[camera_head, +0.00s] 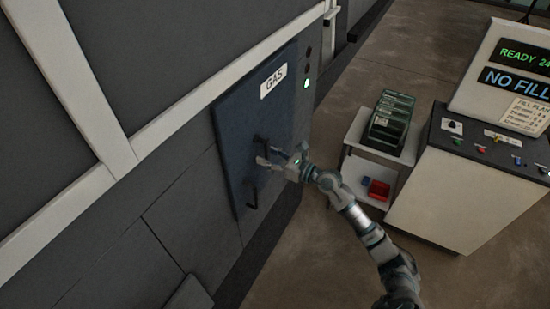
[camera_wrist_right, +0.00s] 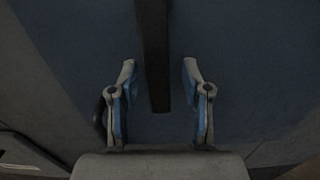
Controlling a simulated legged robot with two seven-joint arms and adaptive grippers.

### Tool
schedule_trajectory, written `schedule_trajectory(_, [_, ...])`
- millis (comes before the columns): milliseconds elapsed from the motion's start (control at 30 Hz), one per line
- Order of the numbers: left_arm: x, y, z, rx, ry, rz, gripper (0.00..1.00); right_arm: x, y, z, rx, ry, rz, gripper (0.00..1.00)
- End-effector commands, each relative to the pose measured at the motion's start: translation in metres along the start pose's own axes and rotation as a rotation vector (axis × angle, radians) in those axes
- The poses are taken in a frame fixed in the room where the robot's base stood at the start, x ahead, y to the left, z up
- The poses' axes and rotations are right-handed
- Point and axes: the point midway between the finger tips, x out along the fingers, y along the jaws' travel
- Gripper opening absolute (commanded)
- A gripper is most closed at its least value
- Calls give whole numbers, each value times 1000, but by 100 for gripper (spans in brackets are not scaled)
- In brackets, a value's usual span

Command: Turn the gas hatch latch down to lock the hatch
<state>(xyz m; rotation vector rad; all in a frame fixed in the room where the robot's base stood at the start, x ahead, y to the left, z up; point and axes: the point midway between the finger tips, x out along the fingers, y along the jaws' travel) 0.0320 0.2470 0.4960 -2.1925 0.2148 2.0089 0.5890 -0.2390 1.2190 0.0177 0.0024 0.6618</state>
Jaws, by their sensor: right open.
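The gas hatch (camera_head: 232,130) is a dark blue panel with a white GAS label, closed flat against the grey wall in the head view. The latch (camera_head: 260,142) is a small dark bar on its face, partly hidden by my right gripper (camera_head: 269,156). In the right wrist view the gripper (camera_wrist_right: 160,80) is open, and the dark latch bar (camera_wrist_right: 154,50) runs between its two blue-padded fingers, with a gap on each side. A dark handle (camera_head: 251,196) sits lower on the hatch. My left gripper is not in view.
A control console (camera_head: 437,192) stands at the right. Bare floor lies between wall and stand.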

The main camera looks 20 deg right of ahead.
Motion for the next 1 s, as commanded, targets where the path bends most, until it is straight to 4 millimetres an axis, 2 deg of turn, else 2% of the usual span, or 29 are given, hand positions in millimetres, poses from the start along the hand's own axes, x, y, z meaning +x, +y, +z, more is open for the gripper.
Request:
schedule_trajectory(167, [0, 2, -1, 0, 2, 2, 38, -26, 0, -2, -1, 5, 0, 48])
schedule_trajectory(400, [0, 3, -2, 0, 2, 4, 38, -80, -1, -2, 2, 3, -1, 48])
schedule_trajectory(533, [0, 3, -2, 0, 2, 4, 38, -101, -2, -2, 2, 1, -1, 48])
schedule_trajectory(700, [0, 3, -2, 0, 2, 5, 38, -115, -2, -1, 0, -1, -1, 48])
schedule_trajectory(1000, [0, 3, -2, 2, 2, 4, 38, -117, -1, 0, -1, -2, 0, 48])
